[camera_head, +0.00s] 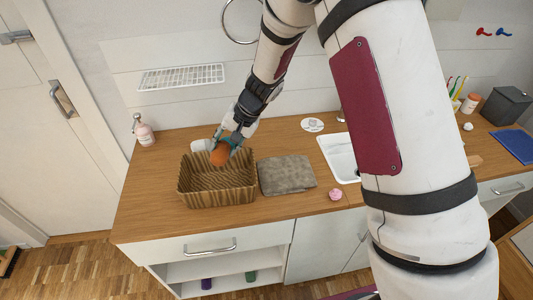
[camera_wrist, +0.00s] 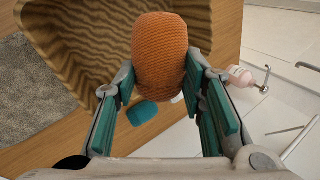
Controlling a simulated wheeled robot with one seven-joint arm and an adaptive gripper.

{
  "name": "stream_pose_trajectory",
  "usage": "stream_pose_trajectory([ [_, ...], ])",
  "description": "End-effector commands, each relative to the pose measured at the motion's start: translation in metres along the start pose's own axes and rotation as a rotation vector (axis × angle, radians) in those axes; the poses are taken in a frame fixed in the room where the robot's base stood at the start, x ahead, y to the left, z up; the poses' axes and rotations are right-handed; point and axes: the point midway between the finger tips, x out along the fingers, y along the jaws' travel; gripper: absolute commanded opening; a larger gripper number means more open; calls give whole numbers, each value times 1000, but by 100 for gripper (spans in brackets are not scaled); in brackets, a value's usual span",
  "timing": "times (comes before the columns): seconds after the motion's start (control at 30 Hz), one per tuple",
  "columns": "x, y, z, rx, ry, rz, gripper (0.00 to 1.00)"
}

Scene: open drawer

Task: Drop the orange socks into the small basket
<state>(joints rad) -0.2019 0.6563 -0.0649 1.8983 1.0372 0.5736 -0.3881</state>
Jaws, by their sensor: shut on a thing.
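The orange socks (camera_head: 220,154) are a rolled knitted bundle. My gripper (camera_head: 230,146) is shut on them and holds them over the back right part of the small basket (camera_head: 217,196). The basket is brown, ribbed and open-topped, and stands on the wooden counter. In the wrist view the socks (camera_wrist: 160,52) sit between the tips of my green-padded fingers (camera_wrist: 160,85), with the basket (camera_wrist: 85,45) behind them. The inside of the basket that shows looks empty.
A folded grey towel (camera_head: 286,175) lies right of the basket. A pink soap bottle (camera_head: 144,132) stands at the counter's back left, and a white object (camera_head: 202,145) is behind the basket. A sink (camera_head: 340,157) and a small pink item (camera_head: 335,194) are further right.

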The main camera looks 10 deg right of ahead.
Motion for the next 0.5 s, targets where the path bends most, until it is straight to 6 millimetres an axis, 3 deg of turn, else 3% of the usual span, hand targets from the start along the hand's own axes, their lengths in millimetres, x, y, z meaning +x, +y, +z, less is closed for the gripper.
stream_pose_trajectory([
  [0.5, 44, 26, -1, 3, -1, 1, 9],
])
